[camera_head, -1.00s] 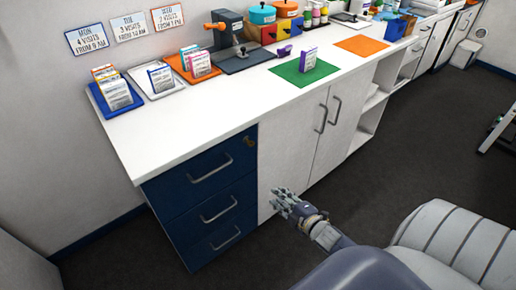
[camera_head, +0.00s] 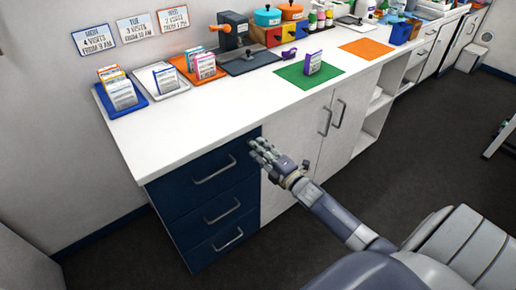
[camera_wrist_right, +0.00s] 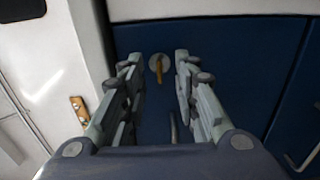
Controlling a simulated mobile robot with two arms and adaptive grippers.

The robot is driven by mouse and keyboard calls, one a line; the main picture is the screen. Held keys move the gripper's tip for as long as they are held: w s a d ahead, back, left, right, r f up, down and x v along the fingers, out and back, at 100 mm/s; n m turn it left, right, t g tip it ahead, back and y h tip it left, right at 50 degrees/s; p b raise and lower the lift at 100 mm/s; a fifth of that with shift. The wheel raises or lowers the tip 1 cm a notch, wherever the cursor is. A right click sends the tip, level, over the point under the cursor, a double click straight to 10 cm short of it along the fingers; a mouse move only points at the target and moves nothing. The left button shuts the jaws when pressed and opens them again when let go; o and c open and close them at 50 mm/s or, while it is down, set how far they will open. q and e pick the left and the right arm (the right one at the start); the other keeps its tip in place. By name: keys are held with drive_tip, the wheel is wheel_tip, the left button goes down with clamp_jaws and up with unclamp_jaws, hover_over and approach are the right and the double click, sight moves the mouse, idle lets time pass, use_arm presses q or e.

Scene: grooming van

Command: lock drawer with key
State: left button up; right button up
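The blue top drawer (camera_head: 205,172) looks closed, flush in the unit under the white counter. In the right wrist view a round silver lock (camera_wrist_right: 160,58) with a brass-coloured key (camera_wrist_right: 159,72) sits on the blue drawer front (camera_wrist_right: 230,60). My right gripper (camera_head: 260,153) is at the upper right corner of the top drawer and hides the lock in the head view. In the right wrist view my right gripper (camera_wrist_right: 158,72) is open, its fingers on either side of the key with gaps to both. Whether the fingertips reach the key's depth, I cannot tell. My left gripper is out of view.
The white counter (camera_head: 190,128) overhangs just above my right gripper. Two more blue drawers with bar handles are below, and white cupboard doors (camera_head: 305,135) stand to the right. Card holders on coloured trays sit on the counter. The dark floor in front is clear.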

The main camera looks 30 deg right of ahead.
drive_tip(key=shift+w, duration=0.55)
clamp_jaws()
